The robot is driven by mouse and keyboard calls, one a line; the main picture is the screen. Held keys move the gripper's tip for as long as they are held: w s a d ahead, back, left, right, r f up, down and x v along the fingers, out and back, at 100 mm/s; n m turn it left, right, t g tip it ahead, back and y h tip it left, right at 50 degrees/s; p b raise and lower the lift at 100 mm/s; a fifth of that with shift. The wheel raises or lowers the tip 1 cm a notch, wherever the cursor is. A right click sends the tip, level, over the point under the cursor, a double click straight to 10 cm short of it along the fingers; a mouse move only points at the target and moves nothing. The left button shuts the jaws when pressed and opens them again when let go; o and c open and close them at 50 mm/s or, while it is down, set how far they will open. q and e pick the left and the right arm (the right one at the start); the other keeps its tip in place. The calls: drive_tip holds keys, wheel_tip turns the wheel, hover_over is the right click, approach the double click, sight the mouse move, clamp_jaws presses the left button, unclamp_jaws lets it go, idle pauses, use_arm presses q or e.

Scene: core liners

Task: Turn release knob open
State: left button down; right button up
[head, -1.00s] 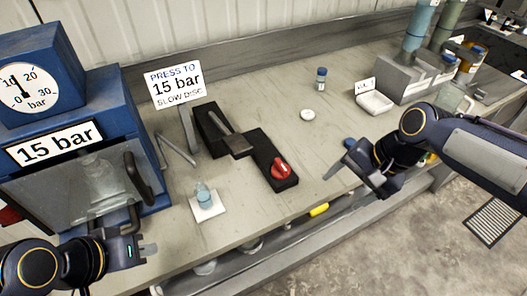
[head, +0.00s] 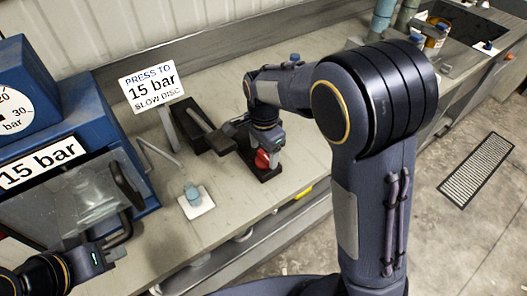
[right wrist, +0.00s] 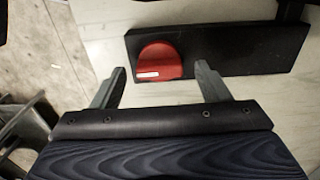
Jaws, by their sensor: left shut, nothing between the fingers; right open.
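The red release knob (head: 262,159) sits on the front end of a black block (head: 266,173) on the bench. In the right wrist view the knob (right wrist: 160,60) shows as a red half-round with a white mark, on the black base (right wrist: 235,50). My right gripper (right wrist: 160,75) is open, its fingers apart on either side of the knob's lower edge; whether they touch it I cannot tell. In the head view my right gripper (head: 268,146) is over the knob and partly hides it. My left gripper (head: 115,250) is shut and empty beside the press's clear door.
The blue press (head: 70,115) with its gauge stands at the left. A black lever (head: 215,135) lies behind the knob. A small jar (head: 193,193) stands on a white pad in front. A sign (head: 152,86) stands behind. My right arm covers much of the bench's right.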

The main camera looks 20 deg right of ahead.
drive_tip(key=shift+f, duration=0.65)
drive_tip(key=c, duration=1)
